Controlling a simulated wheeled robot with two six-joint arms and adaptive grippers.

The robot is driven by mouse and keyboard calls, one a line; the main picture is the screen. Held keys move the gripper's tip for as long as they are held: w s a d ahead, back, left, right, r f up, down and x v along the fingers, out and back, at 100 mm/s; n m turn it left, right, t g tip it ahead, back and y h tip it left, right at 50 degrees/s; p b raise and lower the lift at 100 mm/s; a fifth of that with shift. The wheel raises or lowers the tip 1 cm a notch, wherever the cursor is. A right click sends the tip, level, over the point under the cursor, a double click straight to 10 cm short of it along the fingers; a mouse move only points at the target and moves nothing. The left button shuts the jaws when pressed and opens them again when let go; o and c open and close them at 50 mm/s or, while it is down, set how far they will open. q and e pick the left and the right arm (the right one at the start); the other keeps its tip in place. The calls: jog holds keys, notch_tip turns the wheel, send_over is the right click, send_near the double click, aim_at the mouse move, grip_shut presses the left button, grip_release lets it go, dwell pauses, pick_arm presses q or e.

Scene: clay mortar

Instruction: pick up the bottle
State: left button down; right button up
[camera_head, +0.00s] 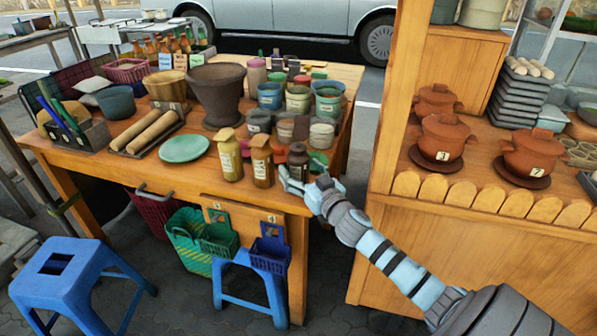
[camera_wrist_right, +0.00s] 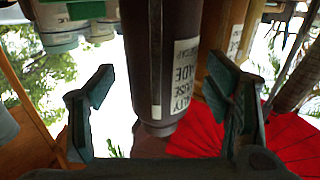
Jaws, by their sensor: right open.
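A dark brown bottle (camera_head: 298,158) stands at the front right of the wooden table, with my right gripper (camera_head: 304,181) right in front of it. In the wrist view the bottle (camera_wrist_right: 160,45), with a pale printed label, hangs upside down in the picture between the two spread fingers of my right gripper (camera_wrist_right: 160,88). A gap shows on its left side; the right finger is closer to it. The gripper is open and holds nothing. My left gripper is not in view.
A brown bottle (camera_head: 262,161) and a yellow one (camera_head: 229,155) stand just left of it. Several paint cups (camera_head: 286,128) are close behind. A wooden counter (camera_head: 470,235) with clay pots (camera_head: 443,138) stands to the right, across a narrow gap.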

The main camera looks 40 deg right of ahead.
jog(key=shift+w+d+r, duration=0.1)
jog(key=shift+w, duration=0.6)
jog(key=shift+w+f, duration=0.15)
jog(key=shift+f, duration=0.05)
jog(key=c, duration=1.1)
jog(key=shift+c, duration=1.2)
jog(key=shift+r, duration=0.2)
